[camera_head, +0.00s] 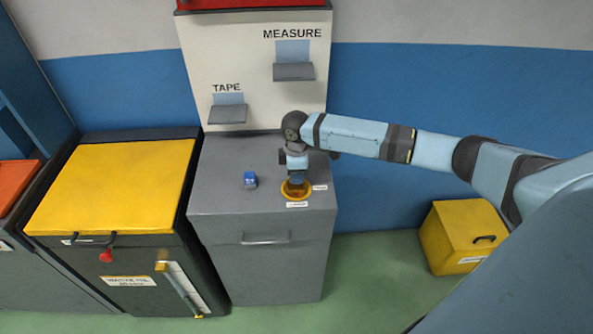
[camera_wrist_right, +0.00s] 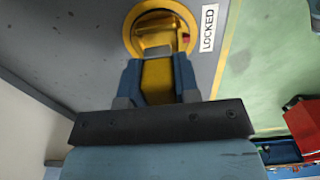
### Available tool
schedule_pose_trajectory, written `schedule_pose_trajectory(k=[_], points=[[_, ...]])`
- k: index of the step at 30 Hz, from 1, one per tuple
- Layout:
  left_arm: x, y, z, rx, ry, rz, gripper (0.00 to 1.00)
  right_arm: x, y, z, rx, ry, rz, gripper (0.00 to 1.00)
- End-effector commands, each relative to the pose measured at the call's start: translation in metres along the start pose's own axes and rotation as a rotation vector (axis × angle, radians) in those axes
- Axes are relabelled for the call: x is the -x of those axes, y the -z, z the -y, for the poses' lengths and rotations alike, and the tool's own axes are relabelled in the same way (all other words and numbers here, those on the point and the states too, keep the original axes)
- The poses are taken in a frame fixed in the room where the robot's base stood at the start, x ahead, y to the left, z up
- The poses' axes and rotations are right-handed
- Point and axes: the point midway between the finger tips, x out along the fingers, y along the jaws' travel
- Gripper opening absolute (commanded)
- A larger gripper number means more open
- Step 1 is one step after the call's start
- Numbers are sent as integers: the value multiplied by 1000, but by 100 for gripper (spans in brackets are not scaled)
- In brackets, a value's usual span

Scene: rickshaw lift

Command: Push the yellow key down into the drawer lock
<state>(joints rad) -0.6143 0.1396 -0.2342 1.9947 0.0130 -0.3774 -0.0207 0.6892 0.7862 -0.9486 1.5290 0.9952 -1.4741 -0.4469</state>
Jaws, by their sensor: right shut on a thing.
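The drawer lock (camera_head: 296,190) is a round yellow ring set in the top of the grey cabinet (camera_head: 225,180), near its right front corner. In the right wrist view the lock ring (camera_wrist_right: 133,33) lies just ahead of my fingers. My right gripper (camera_head: 295,178) points down over the lock. In the wrist view my right gripper (camera_wrist_right: 158,80) is shut on the yellow key (camera_wrist_right: 157,80), which shows between its blue fingers. The key's far end is hidden by the fingers, so its depth in the lock cannot be told. My left gripper is not in view.
A small blue object (camera_head: 250,180) lies left of the lock. A white panel (camera_head: 255,75) with two small shelves stands behind the cabinet. A yellow-topped cabinet (camera_head: 115,185) stands left, and a yellow box (camera_head: 460,238) on the green floor right. A "LOCKED" label (camera_wrist_right: 208,28) is beside the lock.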

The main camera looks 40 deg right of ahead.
Motion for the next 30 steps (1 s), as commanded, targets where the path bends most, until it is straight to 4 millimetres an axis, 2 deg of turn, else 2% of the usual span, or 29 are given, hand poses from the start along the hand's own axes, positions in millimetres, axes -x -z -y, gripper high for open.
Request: schedule_pose_trajectory(k=[19,30], points=[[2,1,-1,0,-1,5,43,0,0,0,-1,0,0,6],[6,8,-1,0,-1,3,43,-2,0,0,-1,0,0,6]])
